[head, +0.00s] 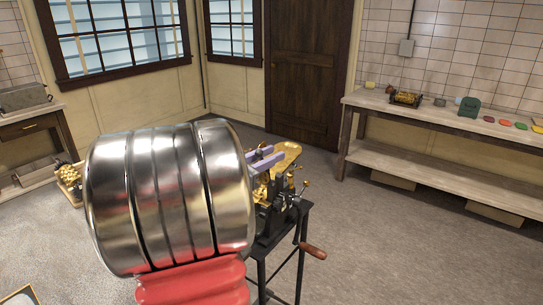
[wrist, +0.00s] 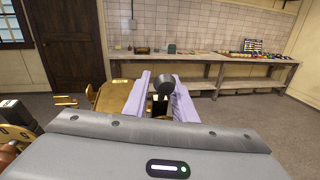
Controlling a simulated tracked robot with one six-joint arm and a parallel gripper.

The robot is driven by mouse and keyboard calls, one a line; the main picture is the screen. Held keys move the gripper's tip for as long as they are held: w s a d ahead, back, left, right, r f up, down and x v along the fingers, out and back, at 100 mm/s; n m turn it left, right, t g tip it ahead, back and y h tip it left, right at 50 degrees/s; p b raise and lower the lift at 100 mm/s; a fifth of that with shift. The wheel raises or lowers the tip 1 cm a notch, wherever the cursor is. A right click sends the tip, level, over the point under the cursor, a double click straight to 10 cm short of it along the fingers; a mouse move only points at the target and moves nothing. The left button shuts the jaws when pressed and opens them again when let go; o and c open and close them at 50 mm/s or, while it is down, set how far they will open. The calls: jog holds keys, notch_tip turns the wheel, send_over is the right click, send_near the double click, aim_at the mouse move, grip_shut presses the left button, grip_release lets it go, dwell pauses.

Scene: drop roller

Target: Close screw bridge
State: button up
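The drop roller machine (head: 282,205) stands on a black metal stand, with brass parts and a crank with a wooden handle (head: 312,251). My gripper (head: 266,158) has two lavender fingers and reaches over the top of the machine. In the wrist view my gripper (wrist: 160,92) has its fingers apart, with a dark round knob (wrist: 163,84) between or just beyond their tips. The knob looks close to the right finger; contact is unclear. A brass plate (wrist: 108,97) lies left of the fingers. The screw bridge cannot be clearly made out; my arm hides much of the machine.
A long workbench (head: 445,115) with small items stands along the tiled wall at the right. Another table (head: 30,115) is at the left, with a brass object (head: 69,182) near it. A dark door (head: 308,60) is behind. The floor to the right of the stand is clear.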

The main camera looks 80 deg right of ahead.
jog(key=shift+s+d, duration=0.2)
jog(key=shift+d, duration=0.1)
jog(key=shift+c, duration=0.2)
grip_shut()
jog(key=shift+a, duration=0.2)
jog(key=shift+d, duration=0.15)
jog(key=shift+s+d, duration=0.1)
